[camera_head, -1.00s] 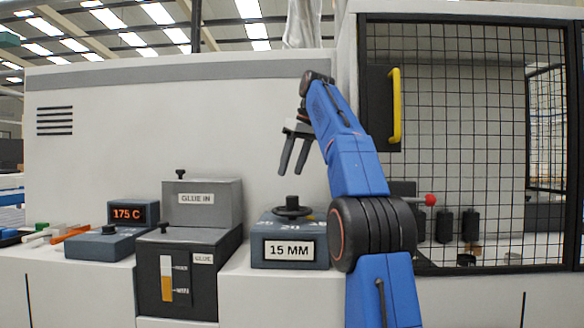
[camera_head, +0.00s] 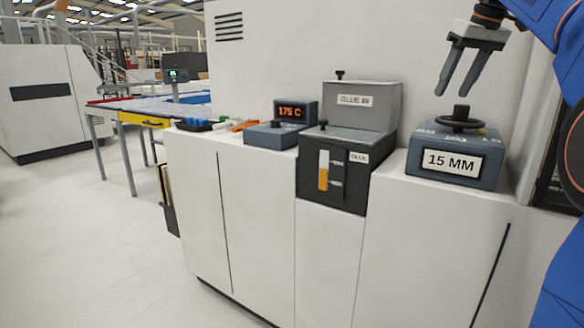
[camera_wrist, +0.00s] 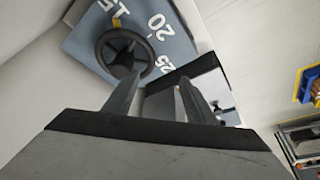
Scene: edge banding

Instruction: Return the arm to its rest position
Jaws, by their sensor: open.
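My gripper (camera_head: 461,72) is open and empty at the upper right of the head view. Its two dark fingers point down, above the black handwheel (camera_head: 460,119) of the 15 MM dial box (camera_head: 455,157), apart from it. Part of my blue arm shows at the right edge. In the wrist view, my fingers (camera_wrist: 160,95) are spread, with nothing between them held. The handwheel (camera_wrist: 124,53) shows beyond the fingertips, over a blue-grey plate with numbers 15, 20 and 25.
The white machine counter (camera_head: 262,216) carries a 175 C display (camera_head: 292,111), a control box (camera_head: 271,135), a GLUE IN hopper (camera_head: 357,100) and a glue gauge unit (camera_head: 334,170). A table (camera_head: 140,117) stands at the back left. The floor (camera_head: 90,235) at left is clear.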

